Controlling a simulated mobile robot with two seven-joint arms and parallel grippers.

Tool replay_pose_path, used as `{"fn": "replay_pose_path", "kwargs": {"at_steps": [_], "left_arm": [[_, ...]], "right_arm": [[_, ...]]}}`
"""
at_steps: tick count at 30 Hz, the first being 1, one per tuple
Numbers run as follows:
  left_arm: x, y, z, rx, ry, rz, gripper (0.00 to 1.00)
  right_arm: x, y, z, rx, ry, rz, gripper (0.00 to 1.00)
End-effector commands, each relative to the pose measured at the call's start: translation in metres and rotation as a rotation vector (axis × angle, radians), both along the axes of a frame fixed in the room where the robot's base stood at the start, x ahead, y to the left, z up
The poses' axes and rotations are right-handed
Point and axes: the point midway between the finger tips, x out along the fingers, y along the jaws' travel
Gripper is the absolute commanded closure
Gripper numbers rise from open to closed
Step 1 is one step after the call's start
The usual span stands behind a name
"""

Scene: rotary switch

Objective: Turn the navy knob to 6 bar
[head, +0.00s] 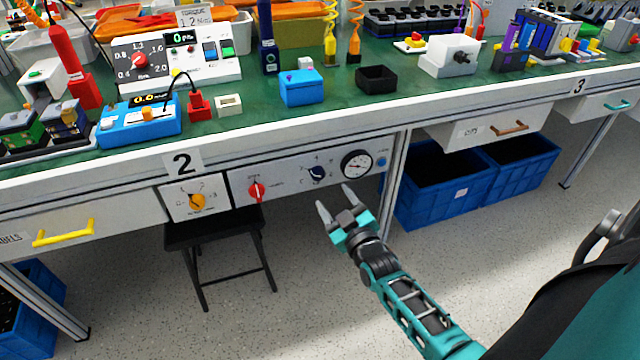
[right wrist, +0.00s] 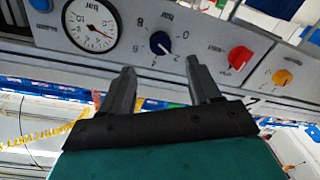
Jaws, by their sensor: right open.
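The navy knob (head: 317,172) sits on the grey panel (head: 290,181) under the bench edge. In the right wrist view the navy knob (right wrist: 160,42) has a printed scale around it, marked "bar", and a small white pointer line that seems to lie near the 2 to 4 side; the exact setting is hard to read. A round pressure gauge (head: 357,165) is beside it. My right gripper (head: 335,200) is open and empty, just in front of and below the knob. In the right wrist view its fingertips (right wrist: 159,66) are spread wide, apart from the knob. My left gripper is out of view.
A red knob (head: 257,192) is on the same panel, left of the navy one. A yellow knob (head: 198,202) is on a separate plate farther left. A black stool (head: 213,230) stands below. Blue crates (head: 445,200) are right of the table leg. The bench top overhangs the panel.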

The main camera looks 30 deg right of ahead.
Motion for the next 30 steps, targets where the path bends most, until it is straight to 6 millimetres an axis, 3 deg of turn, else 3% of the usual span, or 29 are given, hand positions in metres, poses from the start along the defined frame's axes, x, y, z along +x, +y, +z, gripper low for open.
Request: {"fn": "replay_pose_path", "kwargs": {"at_steps": [6,12,24,30], "left_arm": [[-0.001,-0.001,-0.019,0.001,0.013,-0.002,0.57],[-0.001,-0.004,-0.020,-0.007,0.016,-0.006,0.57],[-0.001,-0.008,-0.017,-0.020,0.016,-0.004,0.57],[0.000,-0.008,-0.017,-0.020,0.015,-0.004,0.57]], "right_arm": [[0.046,-0.008,-0.002,0.001,-0.002,0.000,0.38],[0.070,-0.012,-0.002,0.000,0.001,0.000,0.38],[0.077,-0.014,0.000,0.000,0.001,0.000,0.38],[0.077,-0.013,0.000,0.000,0.001,0.000,0.55]]}}
